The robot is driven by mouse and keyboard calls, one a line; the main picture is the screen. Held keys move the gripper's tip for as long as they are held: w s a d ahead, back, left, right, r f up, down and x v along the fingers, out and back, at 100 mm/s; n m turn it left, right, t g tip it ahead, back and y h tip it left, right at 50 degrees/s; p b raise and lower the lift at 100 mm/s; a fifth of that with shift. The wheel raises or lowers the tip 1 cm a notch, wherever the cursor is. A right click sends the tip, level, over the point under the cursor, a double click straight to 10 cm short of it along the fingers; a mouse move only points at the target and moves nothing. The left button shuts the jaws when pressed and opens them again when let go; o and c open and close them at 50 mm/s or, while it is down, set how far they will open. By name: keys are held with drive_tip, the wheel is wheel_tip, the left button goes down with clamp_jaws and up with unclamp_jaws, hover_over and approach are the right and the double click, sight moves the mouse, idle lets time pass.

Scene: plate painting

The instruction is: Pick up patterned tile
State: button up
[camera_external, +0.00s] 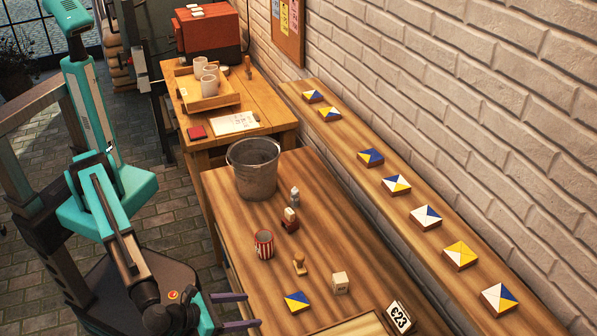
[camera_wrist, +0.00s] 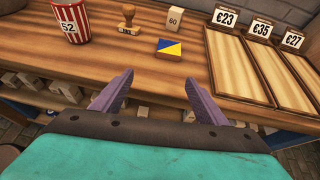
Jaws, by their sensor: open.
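A small square tile (camera_external: 297,302) with a blue and yellow pattern lies flat on the table (camera_external: 318,215) near its front edge. In the wrist view the tile (camera_wrist: 168,47) sits ahead of my gripper (camera_wrist: 158,92), a little right of the middle between the fingers. My gripper (camera_external: 240,311) is open and empty, to the left of the tile and apart from it. More patterned tiles in blue, yellow and white lie in a row on the wall shelf, among them a white and blue tile (camera_external: 426,217) and a mostly yellow tile (camera_external: 459,255).
A white block (camera_external: 340,283) marked 60 and a wooden stamp (camera_external: 299,263) stand near the tile. A red striped cup (camera_external: 264,245) and a metal bucket (camera_external: 254,168) stand farther back. Price cards (camera_wrist: 261,28) stand behind shallow wooden trays (camera_wrist: 237,71) on the right.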

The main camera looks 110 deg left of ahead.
drive_tip(key=r, duration=0.1)
drive_tip(key=w+r, duration=0.1)
drive_tip(key=shift+w+r+m+t, duration=0.3)
drive_tip(key=shift+m+t, duration=0.1)
drive_tip(key=shift+a, duration=0.15)
approach(296, 301)
drive_tip(key=shift+p+x, duration=0.3)
drive_tip(key=shift+x, duration=1.2)
drive_tip(key=shift+w+f, duration=0.1)
drive_tip(key=shift+p+x, duration=0.4)
drive_tip(key=shift+x, duration=2.15)
drive_tip(key=c, duration=1.2)
